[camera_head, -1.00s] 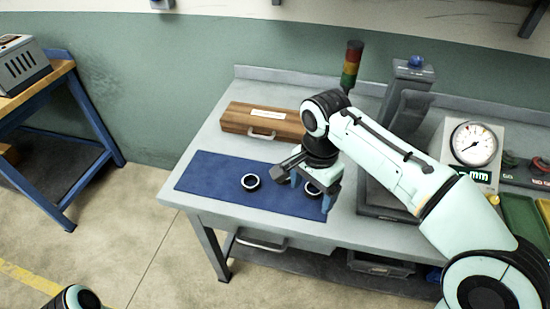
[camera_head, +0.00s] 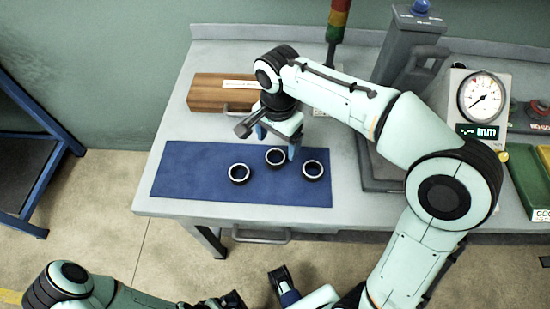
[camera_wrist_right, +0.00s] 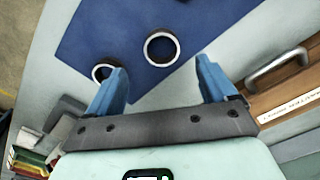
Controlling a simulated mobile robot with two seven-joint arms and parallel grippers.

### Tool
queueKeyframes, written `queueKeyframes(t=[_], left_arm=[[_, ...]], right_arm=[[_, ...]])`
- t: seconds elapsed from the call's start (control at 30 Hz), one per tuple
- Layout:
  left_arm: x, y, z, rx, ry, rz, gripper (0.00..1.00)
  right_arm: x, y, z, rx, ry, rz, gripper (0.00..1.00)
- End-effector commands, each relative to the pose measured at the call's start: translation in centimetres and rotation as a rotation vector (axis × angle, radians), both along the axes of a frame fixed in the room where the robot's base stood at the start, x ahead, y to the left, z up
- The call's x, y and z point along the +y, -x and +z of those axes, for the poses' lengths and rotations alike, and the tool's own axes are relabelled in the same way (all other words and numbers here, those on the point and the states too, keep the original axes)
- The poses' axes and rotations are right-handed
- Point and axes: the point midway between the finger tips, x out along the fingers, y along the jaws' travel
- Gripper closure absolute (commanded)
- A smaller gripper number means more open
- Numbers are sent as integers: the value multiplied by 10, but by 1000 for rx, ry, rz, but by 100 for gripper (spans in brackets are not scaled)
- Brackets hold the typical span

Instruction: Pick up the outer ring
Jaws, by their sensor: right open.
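Three dark rings with pale rims lie on the blue mat (camera_head: 190,178): a left ring (camera_head: 239,173), a middle ring (camera_head: 275,157) and a right ring (camera_head: 313,170). I cannot tell which is the outer ring. My right gripper (camera_head: 276,143) is open and empty over the mat's back edge, close behind the middle ring. In the right wrist view, one ring (camera_wrist_right: 161,48) lies ahead of the gap between the open blue fingers (camera_wrist_right: 161,72). Another ring (camera_wrist_right: 102,72) is partly hidden by the left finger. My left gripper (camera_head: 289,295) shows only partly at the bottom edge.
A wooden case (camera_head: 212,92) with a handle stands behind the mat. A grey machine stand (camera_head: 385,178), a dial gauge (camera_head: 483,97) and a green tray (camera_head: 528,182) are to the right. The table (camera_head: 160,203) is bare around the mat's front.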

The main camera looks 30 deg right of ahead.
Motion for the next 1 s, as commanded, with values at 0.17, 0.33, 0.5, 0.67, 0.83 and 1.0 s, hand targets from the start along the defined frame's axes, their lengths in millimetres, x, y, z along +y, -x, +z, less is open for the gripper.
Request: queueKeyframes(t=[0.17, 0.33, 0.5, 0.67, 0.83, 1.0], left_arm=[[0, -1, -2, -4, 0, 0, 0], [0, -2, -6, -10, -2, 1, 0], [0, -4, -9, -16, -2, 3, 0], [0, -4, -9, -18, -3, 4, 0], [0, -4, -9, -18, -3, 3, 0], [0, -4, -9, -17, -2, 3, 0]], right_arm=[[0, 0, -12, 1, 0, -1, 15], [3, 0, -37, 3, 1, -1, 15], [4, 0, -57, 1, 0, -1, 15], [4, 0, -61, 0, 0, -1, 15], [4, 0, -60, -1, 0, -1, 28], [4, 0, -60, -1, 0, -1, 79]])
